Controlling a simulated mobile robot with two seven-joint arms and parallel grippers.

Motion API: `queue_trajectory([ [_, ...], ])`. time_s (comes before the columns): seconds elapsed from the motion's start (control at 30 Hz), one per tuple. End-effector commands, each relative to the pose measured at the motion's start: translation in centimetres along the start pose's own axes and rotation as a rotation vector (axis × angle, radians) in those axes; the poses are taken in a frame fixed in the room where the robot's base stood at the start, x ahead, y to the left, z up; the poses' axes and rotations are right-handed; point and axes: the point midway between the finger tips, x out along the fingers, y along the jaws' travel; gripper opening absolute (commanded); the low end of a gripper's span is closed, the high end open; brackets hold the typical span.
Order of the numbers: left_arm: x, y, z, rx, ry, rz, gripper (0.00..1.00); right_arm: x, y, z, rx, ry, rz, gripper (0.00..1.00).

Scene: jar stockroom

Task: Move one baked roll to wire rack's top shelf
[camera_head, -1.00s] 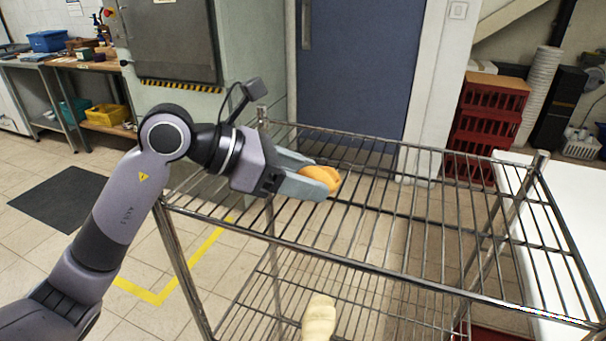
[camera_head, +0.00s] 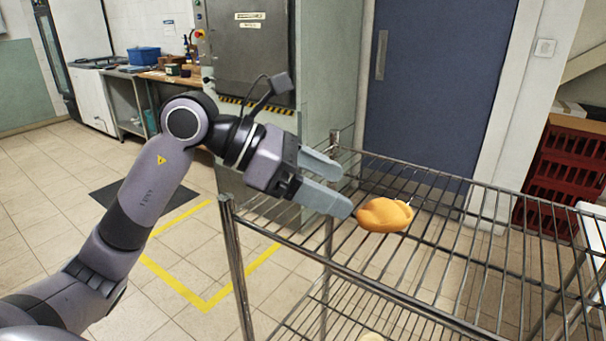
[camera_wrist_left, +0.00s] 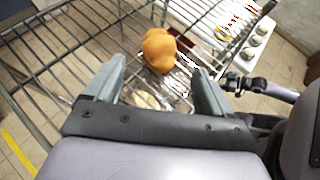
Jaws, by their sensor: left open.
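A golden-brown baked roll (camera_head: 383,214) rests on the top shelf of the wire rack (camera_head: 455,200). My left gripper (camera_head: 337,187) is open and empty, its fingertips just short of the roll on its left side. In the left wrist view the roll (camera_wrist_left: 159,50) lies beyond the tips of the open fingers (camera_wrist_left: 163,80), clear of both. A pale roll (camera_head: 371,337) shows on the lower shelf, mostly cut off by the bottom edge of the head view.
The top shelf around the roll is bare. Red crates (camera_head: 562,175) are stacked behind the rack at the right. A blue door (camera_head: 440,90) and a steel cabinet (camera_head: 250,50) stand behind. Open tiled floor lies left of the rack.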

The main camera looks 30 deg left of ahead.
Motion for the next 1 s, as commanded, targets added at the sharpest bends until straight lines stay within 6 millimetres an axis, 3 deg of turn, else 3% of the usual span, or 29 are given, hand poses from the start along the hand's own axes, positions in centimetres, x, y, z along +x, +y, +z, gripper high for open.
queue_trajectory([
  [0.1, -2.1, 0.1, -0.1, 0.001, 0.002, 0.004, 0.83, 0.3, 0.0, 0.4, 0.0, -0.001, 0.0, 0.59],
  [0.3, -3.9, 0.0, -0.1, 0.001, 0.001, 0.0, 0.83, 0.4, 0.0, 0.6, 0.002, -0.004, -0.001, 0.59],
  [1.0, -4.2, -0.1, 0.0, 0.0, 0.0, -0.001, 0.83, 0.3, -0.1, 0.4, 0.002, -0.001, -0.002, 0.59],
])
